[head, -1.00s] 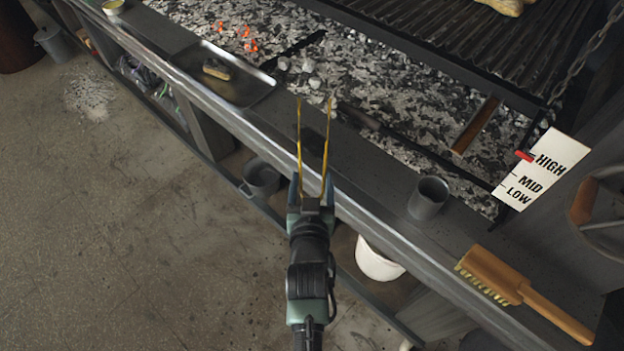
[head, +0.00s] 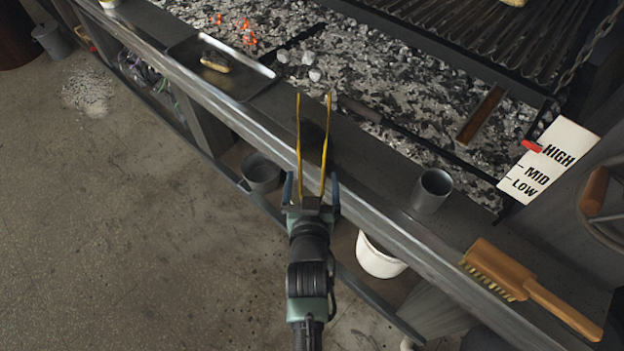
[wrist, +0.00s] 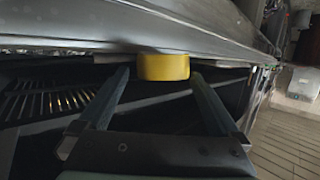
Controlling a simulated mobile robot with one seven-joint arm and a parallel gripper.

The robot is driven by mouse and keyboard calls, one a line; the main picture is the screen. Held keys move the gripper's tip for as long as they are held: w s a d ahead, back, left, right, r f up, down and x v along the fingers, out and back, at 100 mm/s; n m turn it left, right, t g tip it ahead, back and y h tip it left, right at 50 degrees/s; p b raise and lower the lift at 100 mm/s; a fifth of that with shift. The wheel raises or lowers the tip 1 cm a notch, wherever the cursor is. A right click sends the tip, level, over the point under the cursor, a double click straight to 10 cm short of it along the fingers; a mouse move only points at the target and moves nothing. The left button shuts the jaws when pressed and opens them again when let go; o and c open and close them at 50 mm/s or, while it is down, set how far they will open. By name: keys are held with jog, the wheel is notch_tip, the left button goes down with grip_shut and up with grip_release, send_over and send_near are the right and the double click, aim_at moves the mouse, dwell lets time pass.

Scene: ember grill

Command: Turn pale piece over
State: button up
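A pale, tan piece (head: 514,2) lies on the grill bars at the top edge of the head view, almost wholly cut off. Another small tan piece with dark parts (head: 214,64) lies on the dark tray at upper left. My gripper (head: 311,188) is over the front ledge, with its fingers on either side of long, thin yellow tongs (head: 298,140). The tongs' two arms point away from me and their tips are apart, with nothing between them. In the wrist view a yellow part (wrist: 163,67) sits between the fingertips. No food shows there.
The dark tray (head: 258,84) lies on the ledge. A grey cup (head: 431,191) and wooden brush (head: 500,268) stand and lie to the right. Ash and coals (head: 400,90) spread behind the ledge, under the raised grill (head: 470,35). A height sign (head: 545,165) is at right.

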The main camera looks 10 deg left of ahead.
jog(key=v, duration=1.3)
dwell(0.9)
jog(key=shift+w, duration=0.1)
jog(key=shift+c, duration=0.6)
jog(key=w+a+f+g+p, duration=0.1)
jog(key=w+f, duration=0.3)
jog(key=w, duration=0.9)
jog(key=shift+a+f+g+h+p, duration=0.2)
jog(key=shift+g+h+p, duration=0.1)
jog(key=shift+g+p, duration=0.2)
